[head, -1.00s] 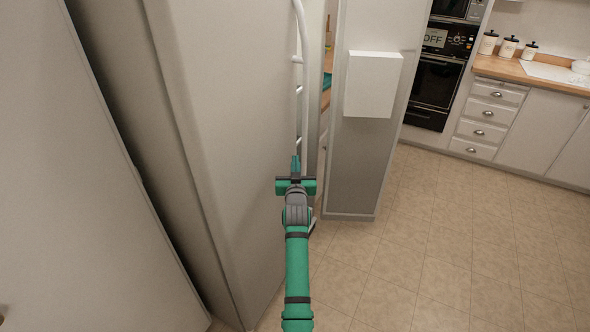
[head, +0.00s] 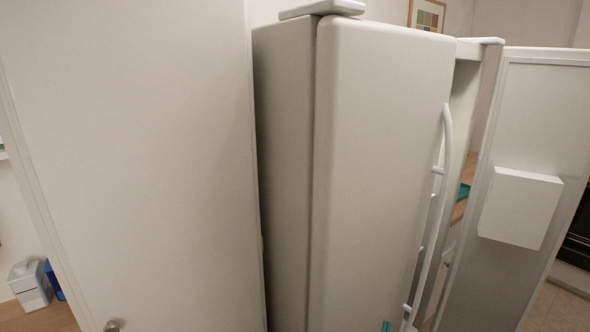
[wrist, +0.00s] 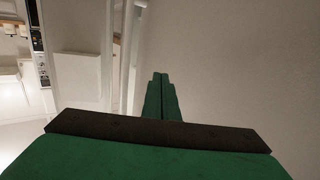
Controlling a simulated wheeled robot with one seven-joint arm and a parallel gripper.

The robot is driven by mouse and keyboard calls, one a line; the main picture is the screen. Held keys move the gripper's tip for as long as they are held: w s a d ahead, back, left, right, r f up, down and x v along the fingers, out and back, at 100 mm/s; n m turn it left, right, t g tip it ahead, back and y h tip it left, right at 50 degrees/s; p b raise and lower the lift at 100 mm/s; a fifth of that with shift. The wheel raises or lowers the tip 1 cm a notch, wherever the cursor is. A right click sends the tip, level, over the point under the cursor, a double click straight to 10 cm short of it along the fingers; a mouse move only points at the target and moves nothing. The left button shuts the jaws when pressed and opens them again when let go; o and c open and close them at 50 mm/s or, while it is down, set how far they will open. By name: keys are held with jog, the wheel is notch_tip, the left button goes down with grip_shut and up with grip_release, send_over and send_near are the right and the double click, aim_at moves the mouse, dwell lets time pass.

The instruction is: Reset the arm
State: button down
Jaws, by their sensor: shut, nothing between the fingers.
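My gripper (wrist: 160,80) shows in the wrist view with its green fingers pressed together and nothing between them. The pale fridge door surface fills the right of that view, beside the fingers. I cannot tell whether the fingers touch it. In the head view only a small green tip of my gripper (head: 386,326) shows at the bottom edge, near the lower end of the fridge handle (head: 446,180). The rest of my arm is out of the head view.
The fridge's left door (head: 375,150) is nearly shut, and its right door (head: 545,120) stands open with a white box (head: 520,205) on it. A tall pale panel (head: 130,150) fills the left. A bin (head: 28,285) stands at lower left. Floor shows at lower right.

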jog(key=s+a+f+n+y, duration=0.15)
jog(key=s+a+f, duration=0.35)
jog(key=s+a, duration=0.6)
jog(key=s+a+f+n+y, duration=0.15)
jog(key=s+a+f, duration=0.45)
jog(key=s, duration=0.9)
jog(key=s+a+r+y, duration=0.1)
jog(key=s+a+r, duration=0.2)
jog(key=s, duration=0.5)
jog(key=s+a+r+y, duration=0.1)
jog(key=s+a+r, duration=0.3)
jog(key=s, duration=0.4)
jog(key=s+a+r+n+y, duration=0.1)
jog(key=s+a+r, duration=0.2)
jog(key=s, duration=0.5)
jog(key=shift+s+a+r+g+y, duration=0.3)
jog(key=shift+a+r+g, duration=0.1)
jog(key=shift+r, duration=0.35)
